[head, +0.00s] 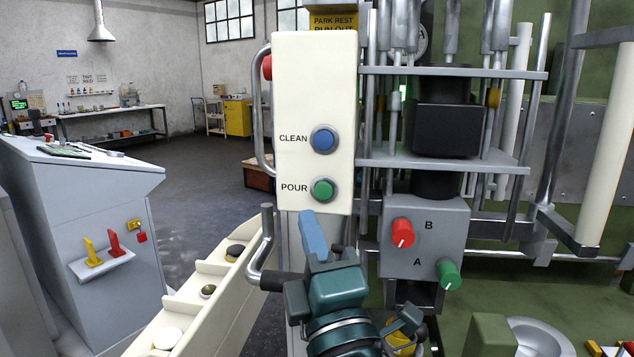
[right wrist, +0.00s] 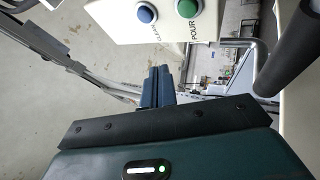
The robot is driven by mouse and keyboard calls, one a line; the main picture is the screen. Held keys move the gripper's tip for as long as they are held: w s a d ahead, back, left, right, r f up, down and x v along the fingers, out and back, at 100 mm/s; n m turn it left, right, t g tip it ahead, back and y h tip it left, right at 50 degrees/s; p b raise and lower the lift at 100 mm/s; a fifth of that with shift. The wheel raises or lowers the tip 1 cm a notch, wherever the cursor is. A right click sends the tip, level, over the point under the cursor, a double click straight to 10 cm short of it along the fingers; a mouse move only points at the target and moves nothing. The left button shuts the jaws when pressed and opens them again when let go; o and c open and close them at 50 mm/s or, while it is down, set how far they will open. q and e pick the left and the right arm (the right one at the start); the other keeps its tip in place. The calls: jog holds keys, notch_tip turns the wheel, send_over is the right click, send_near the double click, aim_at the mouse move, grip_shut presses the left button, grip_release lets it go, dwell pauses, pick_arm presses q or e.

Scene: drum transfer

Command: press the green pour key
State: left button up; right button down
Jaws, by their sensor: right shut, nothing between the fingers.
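The green pour key (head: 323,189) is a round button low on a cream panel (head: 300,95), beside the label POUR. A blue key (head: 323,139) labelled CLEAN sits above it. My right gripper (head: 313,232) is just below the panel, its blue fingers shut and empty, pointing up towards the green key and apart from it. In the right wrist view the green key (right wrist: 187,8) and blue key (right wrist: 145,14) show at the top, with the shut blue fingers (right wrist: 158,85) below them. My left gripper is not in view.
A grey box with a red knob (head: 402,232) and a green knob (head: 449,274) stands right of the gripper. A bent metal handle (head: 265,245) is close on its left. A cream tray (head: 190,290) with several small items lies lower left.

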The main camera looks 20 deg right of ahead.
aim_at(323, 191)
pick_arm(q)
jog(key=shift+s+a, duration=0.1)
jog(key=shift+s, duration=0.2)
pick_arm(e)
jog(key=w+d, duration=0.1)
jog(key=w, duration=0.1)
jog(key=w+d, duration=0.1)
jog(key=w, duration=0.2)
jog(key=w+d, duration=0.1)
jog(key=w, duration=0.1)
jog(key=shift+w+d, duration=0.3)
jog(key=shift+d, duration=0.1)
pick_arm(q)
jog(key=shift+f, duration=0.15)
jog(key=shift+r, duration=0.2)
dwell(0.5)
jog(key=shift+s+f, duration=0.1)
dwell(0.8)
jog(key=shift+p, duration=0.3)
pick_arm(e)
jog(key=shift+w+d, duration=0.1)
jog(key=shift+w, duration=0.05)
jog(key=shift+w+d, duration=0.1)
jog(key=shift+w, duration=0.15)
